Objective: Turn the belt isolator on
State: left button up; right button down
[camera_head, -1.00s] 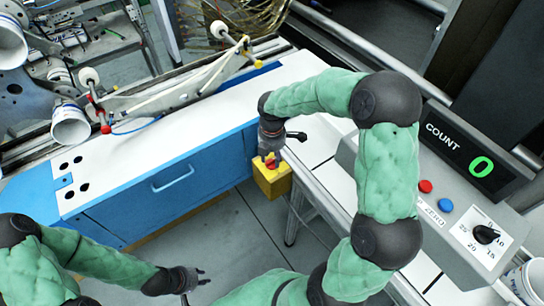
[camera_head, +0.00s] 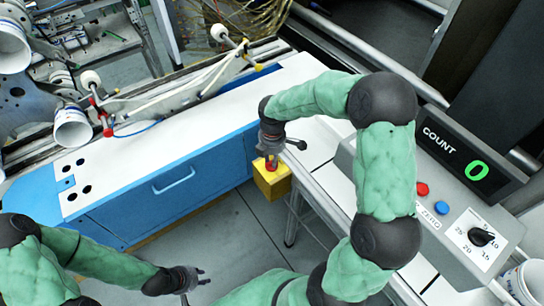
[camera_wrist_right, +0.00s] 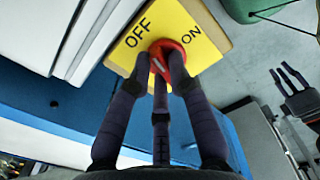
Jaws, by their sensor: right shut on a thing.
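The belt isolator is a yellow box (camera_head: 272,183) with a red knob (camera_head: 271,163), below the end of my right arm in the head view. In the right wrist view its yellow face (camera_wrist_right: 150,22) reads OFF at the left and ON at the right, with the red knob (camera_wrist_right: 170,58) between and below them. My right gripper (camera_wrist_right: 163,82) is shut on the knob, its fingers around it and partly hiding it. I cannot tell which label the knob points at. My left gripper (camera_head: 202,278) is open and empty, low over the floor, well away from the isolator.
A blue cabinet (camera_head: 165,195) with a white top stands left of the isolator. A grey counter console (camera_head: 455,205) showing 0, with red and blue buttons and a dial, is at the right. Bare floor (camera_head: 225,235) lies between the cabinet and the console's table.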

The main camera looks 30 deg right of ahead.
jog(key=m+p, duration=0.1)
jog(key=m, duration=0.2)
jog(key=shift+s+m, duration=0.15)
jog(key=shift+m, duration=0.25)
jog(key=m+p, duration=0.1)
jog(key=m, duration=0.2)
jog(key=shift+s+m, duration=0.1)
jog(key=shift+m, duration=0.2)
jog(key=m, duration=0.3)
jog(key=shift+s+m, duration=0.1)
jog(key=shift+m, duration=0.2)
jog(key=shift+s+m, duration=0.1)
jog(key=shift+m, duration=2)
jog(key=c, duration=1.1)
grip_release()
jog(key=shift+f, duration=0.1)
jog(key=shift+c, duration=0.2)
